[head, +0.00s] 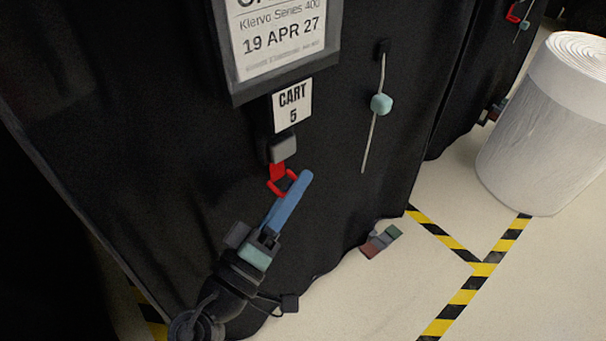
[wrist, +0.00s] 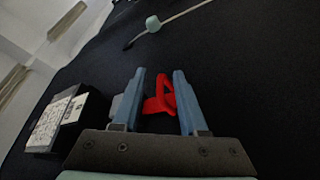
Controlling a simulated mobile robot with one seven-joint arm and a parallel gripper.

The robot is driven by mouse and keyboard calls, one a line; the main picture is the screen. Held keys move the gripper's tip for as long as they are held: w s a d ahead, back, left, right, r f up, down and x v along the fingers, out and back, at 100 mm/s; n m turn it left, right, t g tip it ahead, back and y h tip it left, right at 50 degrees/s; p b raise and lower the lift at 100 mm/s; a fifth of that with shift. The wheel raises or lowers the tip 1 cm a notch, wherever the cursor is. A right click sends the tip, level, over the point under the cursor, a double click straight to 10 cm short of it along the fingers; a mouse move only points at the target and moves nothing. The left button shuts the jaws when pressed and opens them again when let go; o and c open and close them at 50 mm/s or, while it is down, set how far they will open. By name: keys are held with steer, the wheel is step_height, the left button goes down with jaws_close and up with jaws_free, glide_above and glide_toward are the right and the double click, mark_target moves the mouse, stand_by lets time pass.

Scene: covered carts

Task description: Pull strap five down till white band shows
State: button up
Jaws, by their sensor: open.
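The red strap loop (head: 276,171) hangs from a grey block (head: 284,149) below the "CART 5" label (head: 292,106) on the black cover. My gripper (head: 303,178) is at the loop, its blue fingers overlapping the loop's lower right side in the head view. In the wrist view, the red loop (wrist: 159,100) lies between the two spread fingers of my gripper (wrist: 160,74). The gripper is open, with a gap beside the loop. I see no white band on the strap in either view.
A dark-framed sign (head: 280,45) hangs above the label. A pale cord with a light blue bead (head: 381,104) hangs to the right. Small coloured blocks (head: 381,240) sit at the cover's lower edge. A large white roll (head: 545,130) stands right, near yellow-black floor tape (head: 463,297).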

steer(key=shift+x, duration=1.55)
steer(key=shift+c, duration=0.3)
jaws_close()
steer(key=shift+f, duration=0.1)
